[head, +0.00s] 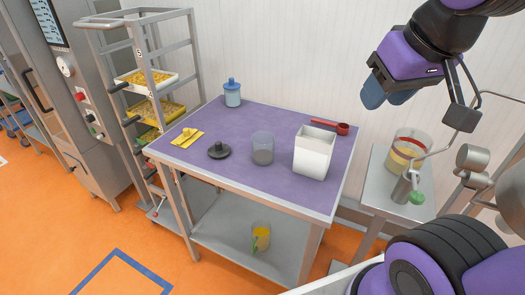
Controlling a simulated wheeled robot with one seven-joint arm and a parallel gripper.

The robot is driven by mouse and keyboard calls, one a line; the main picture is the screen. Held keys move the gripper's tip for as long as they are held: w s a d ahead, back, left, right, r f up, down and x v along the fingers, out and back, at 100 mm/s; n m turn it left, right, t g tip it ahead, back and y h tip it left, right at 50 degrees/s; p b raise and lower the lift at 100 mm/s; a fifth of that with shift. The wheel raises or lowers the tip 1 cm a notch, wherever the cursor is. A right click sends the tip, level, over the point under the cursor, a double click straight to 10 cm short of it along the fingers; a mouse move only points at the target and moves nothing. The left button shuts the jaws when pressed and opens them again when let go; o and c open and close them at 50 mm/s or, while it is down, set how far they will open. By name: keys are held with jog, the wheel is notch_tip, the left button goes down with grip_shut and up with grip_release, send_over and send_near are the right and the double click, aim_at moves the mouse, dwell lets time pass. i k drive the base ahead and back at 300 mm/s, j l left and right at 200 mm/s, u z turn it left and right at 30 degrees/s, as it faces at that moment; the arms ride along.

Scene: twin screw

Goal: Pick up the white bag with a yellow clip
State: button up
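A white, box-shaped bag or container (313,155) stands upright on the purple tabletop, near its right side. Its top looks open, and I see no yellow clip on it. A small yellow item (187,138) lies flat at the left of the tabletop; I cannot tell whether it is a clip. My gripper (387,95) hangs at the upper right, above and to the right of the white container and apart from it. Its blue fingertips look close together, and I see nothing held. The angle does not show whether they are open.
The purple table (240,190) also holds a blue-lidded jar (232,95), a black lid (218,151), a clear container (262,150) and a red scoop (339,128). A yellow jug (261,235) stands on its lower shelf. A tray rack (155,85) stands left. A side table (375,190) stands right.

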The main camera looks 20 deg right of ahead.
aim_at(314, 147)
jog(key=k, duration=0.65)
jog(key=z, duration=1.65)
jog(key=j+z, duration=0.2)
jog(key=j, duration=1.1)
jog(key=k+j+z, duration=0.2)
jog(key=j, duration=1.05)
jog(key=i+j, duration=0.05)
jog(key=i, duration=0.05)
